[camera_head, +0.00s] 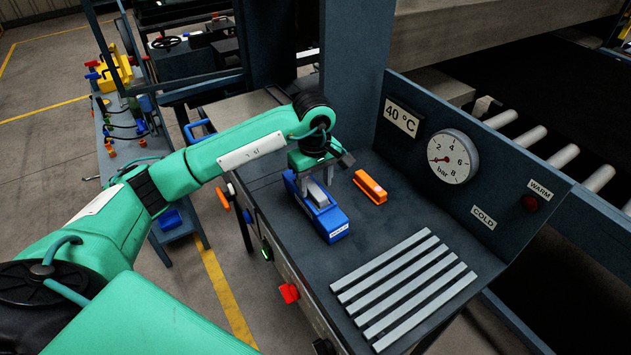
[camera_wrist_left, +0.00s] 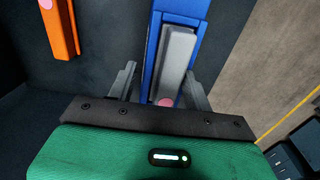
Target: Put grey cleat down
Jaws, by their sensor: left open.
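The grey cleat (camera_head: 317,194) lies in the blue holder (camera_head: 333,225) on the dark bench top. In the left wrist view the grey cleat (camera_wrist_left: 175,60) has a pink spot on its near end and sits between the walls of the blue holder (camera_wrist_left: 152,45). My left gripper (camera_head: 316,180) is over the rear part of the holder. In the wrist view its fingers (camera_wrist_left: 161,85) are open, one on each side of the holder and cleat, with gaps showing. My right gripper is not in view.
An orange block (camera_head: 370,187) lies just right of the holder. Several grey strips (camera_head: 403,288) lie at the bench front. A panel with a pressure gauge (camera_head: 452,157) rises on the right. A red knob (camera_head: 289,293) sticks out from the bench's left side.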

